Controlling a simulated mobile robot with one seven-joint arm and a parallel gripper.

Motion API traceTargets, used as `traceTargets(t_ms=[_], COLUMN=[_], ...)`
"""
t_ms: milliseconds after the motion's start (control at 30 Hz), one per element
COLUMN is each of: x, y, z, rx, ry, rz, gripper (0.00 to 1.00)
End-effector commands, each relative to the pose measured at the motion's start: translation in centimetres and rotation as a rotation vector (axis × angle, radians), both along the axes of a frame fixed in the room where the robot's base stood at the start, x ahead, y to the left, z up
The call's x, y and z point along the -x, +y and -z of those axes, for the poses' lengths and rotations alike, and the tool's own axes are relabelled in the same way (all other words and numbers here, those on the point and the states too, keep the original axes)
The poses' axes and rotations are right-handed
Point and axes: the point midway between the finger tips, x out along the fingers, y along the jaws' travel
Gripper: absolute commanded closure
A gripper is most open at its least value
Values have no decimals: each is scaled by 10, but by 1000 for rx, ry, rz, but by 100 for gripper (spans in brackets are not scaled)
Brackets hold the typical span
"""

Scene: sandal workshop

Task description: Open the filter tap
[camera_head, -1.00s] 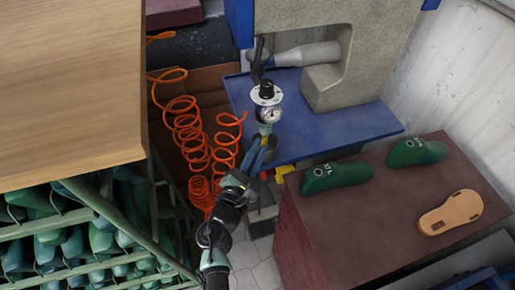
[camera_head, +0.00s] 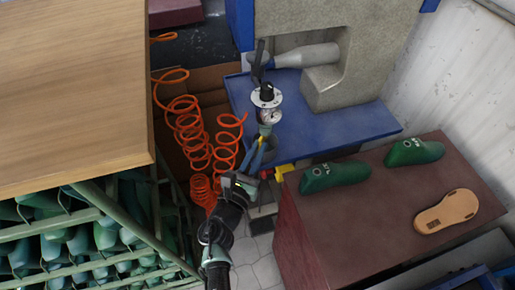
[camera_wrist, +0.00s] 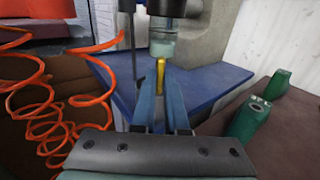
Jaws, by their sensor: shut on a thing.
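The filter unit (camera_head: 268,113) hangs at the edge of the blue press table, with a white collar and a round gauge. In the wrist view its pale bowl (camera_wrist: 162,47) is at top centre. The yellow tap (camera_wrist: 160,76) is just below the bowl and stands roughly upright. My gripper (camera_wrist: 160,88) has its two blue fingers closed on the tap, one on each side. In the head view my gripper (camera_head: 262,142) reaches up from below to the filter's underside; the tap is mostly hidden there.
An orange coiled hose (camera_head: 190,130) hangs close to the left. The blue table (camera_head: 320,125) of the grey press is behind. A brown-topped cabinet (camera_head: 370,200) with green lasts (camera_head: 335,176) and a tan sole (camera_head: 446,212) is to the right. A wooden tabletop (camera_head: 75,80) is at left.

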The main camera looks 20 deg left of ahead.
Motion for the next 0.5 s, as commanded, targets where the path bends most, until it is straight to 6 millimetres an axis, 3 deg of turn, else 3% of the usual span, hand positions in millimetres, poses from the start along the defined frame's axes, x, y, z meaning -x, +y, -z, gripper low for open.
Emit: traceTargets(t_ms=[467, 500], x=[1, 1], y=[0, 0], z=[2, 2], rx=[16, 16], ry=[4, 4], rz=[-1, -1], gripper=[100, 83])
